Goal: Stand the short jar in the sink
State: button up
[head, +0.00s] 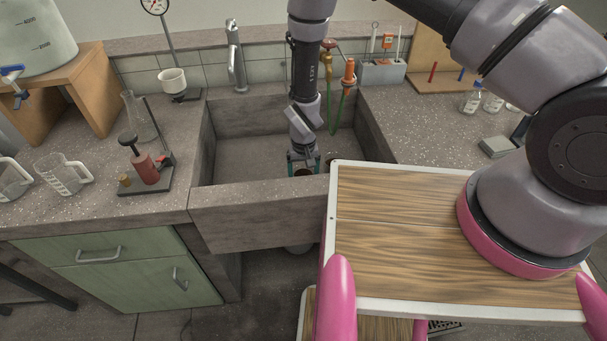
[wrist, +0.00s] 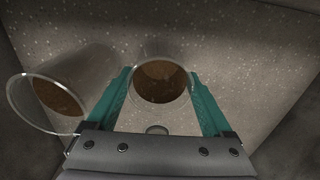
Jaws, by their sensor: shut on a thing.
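My gripper (head: 303,160) reaches down into the grey stone sink (head: 245,212), close to the inner side of its front wall. In the wrist view its two teal fingers (wrist: 161,78) are shut on a clear round jar with brown contents (wrist: 162,84). This looks like the short jar and seems upright. Its brown contents show faintly between the fingers in the head view. I cannot tell whether its base touches the sink floor. A second, taller-looking clear jar with brown contents (wrist: 58,96) is left of the gripper in the wrist view, apart from the held jar.
A tap (head: 236,58) stands behind the sink. Orange and brass gas taps with a green hose (head: 348,75) are at its back right. A red device on a stand (head: 147,168) and glass beakers (head: 62,174) are on the left counter. The sink's left part looks clear.

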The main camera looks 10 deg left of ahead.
jog(key=o, duration=1.3)
